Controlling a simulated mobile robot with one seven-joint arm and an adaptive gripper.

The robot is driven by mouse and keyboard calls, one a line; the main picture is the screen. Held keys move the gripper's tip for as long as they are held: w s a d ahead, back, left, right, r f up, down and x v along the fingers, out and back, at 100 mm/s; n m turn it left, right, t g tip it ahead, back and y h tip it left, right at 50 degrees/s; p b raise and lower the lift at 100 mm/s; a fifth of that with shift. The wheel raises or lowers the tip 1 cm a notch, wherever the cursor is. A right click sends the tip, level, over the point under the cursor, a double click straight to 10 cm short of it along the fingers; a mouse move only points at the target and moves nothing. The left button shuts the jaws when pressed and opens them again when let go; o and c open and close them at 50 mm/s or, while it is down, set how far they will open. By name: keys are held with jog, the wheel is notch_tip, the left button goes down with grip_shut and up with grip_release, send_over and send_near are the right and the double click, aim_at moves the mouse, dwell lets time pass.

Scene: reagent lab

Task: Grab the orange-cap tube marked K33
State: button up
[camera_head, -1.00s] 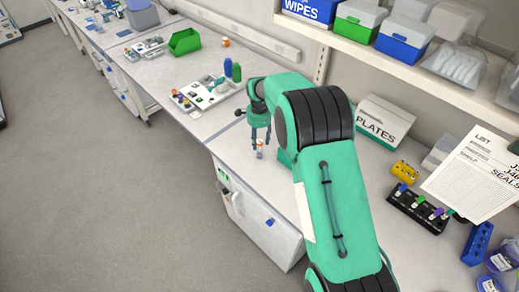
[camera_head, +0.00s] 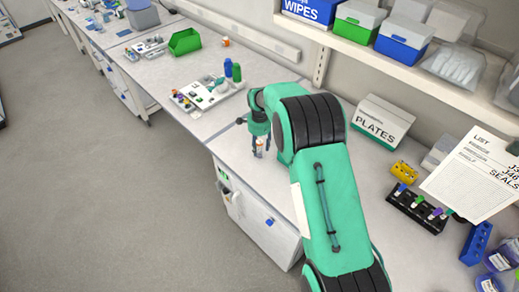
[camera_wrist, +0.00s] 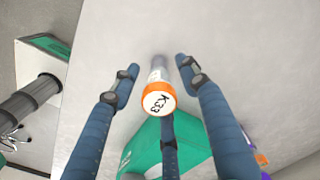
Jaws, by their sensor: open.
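In the head view the tube (camera_head: 260,143) shows small between my fingers. My gripper (camera_wrist: 160,80) is open, with blue fingers on the left and right of the tube and a third finger below it in the picture. The fingers look apart from the tube. In the head view my gripper (camera_head: 261,148) points down over the bench near its front edge.
A green-edged box marked PLATES (camera_head: 381,122) stands right of my arm. A tray with small items (camera_head: 207,93) and green and blue bottles (camera_head: 232,71) lie behind my gripper. A dark rack with coloured caps (camera_head: 417,208) is at the right. The bench edge is close on the left.

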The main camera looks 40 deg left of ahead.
aim_at(260, 150)
jog(key=shift+d+f, duration=0.1)
jog(key=shift+f, duration=1.45)
jog(key=c, duration=0.9)
